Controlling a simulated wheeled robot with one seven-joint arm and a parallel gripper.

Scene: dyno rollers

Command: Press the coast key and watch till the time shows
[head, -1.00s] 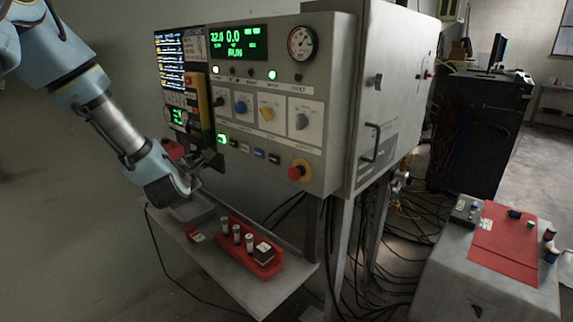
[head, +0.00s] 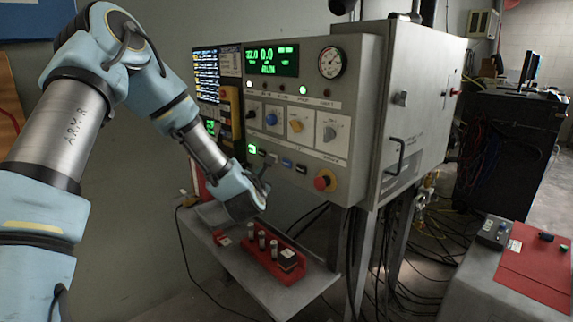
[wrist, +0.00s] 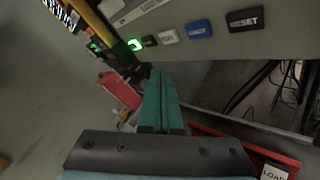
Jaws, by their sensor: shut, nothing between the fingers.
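A row of small keys runs along the lower panel: a lit green key (head: 252,149), a dark key (wrist: 150,41), a pale key (wrist: 168,36), a blue key (wrist: 198,29) and a black key (wrist: 243,19) reading RESET. I cannot read which is the coast key. My gripper (wrist: 160,73) is shut and empty, its teal fingers just below the left part of the row. In the head view my gripper (head: 264,187) hangs below the keys, apparently apart from them.
A red emergency button (head: 325,181) sticks out at the panel's lower right. A shelf (head: 272,296) below holds a red tray (head: 297,276) with small cylinders. Knobs sit above the keys. Cables hang right of the shelf.

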